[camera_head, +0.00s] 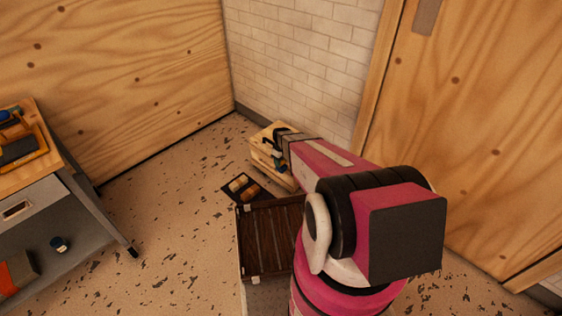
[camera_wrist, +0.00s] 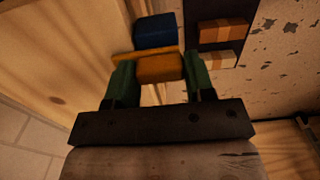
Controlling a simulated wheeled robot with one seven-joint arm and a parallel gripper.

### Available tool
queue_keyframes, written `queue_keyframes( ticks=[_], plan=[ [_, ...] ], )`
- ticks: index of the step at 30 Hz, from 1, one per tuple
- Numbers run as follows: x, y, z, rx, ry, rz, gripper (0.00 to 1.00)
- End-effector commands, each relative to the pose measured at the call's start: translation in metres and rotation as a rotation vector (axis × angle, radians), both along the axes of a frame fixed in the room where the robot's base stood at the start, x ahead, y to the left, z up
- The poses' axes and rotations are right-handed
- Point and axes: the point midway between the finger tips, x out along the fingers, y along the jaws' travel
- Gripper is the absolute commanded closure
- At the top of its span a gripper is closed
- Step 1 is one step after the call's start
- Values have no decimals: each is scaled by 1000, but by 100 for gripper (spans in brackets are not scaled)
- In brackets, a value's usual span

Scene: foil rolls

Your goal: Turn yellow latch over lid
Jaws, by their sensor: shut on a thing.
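The yellow latch (camera_wrist: 159,69) shows as an orange-yellow piece between the two green fingers of my gripper (camera_wrist: 160,78) in the wrist view. My gripper is shut on it. A thin strip of the same colour runs along its far side. A blue block (camera_wrist: 155,31) lies just beyond it. The pale wooden box (camera_head: 264,156) stands on the floor by the brick wall in the head view, with my gripper (camera_head: 278,158) at its top. My arm hides much of that box. I cannot tell where the lid's edge is or whether the latch lies over it.
A dark tray (camera_head: 232,193) with foil-like rolls (camera_head: 239,183) lies on the floor beside the box. The rolls also show in the wrist view (camera_wrist: 217,60). A workbench (camera_head: 65,165) is at left. Open floor lies between.

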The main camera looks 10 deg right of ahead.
Motion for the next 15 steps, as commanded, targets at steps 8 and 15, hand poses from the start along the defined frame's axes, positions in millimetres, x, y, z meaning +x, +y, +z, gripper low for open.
queue_keyframes(
  ticks=[8, 15],
  plan=[
    [0, 0, 0, -1, -1, 2, 26],
    [0, 0, 2, -1, -1, 1, 26]
  ],
)
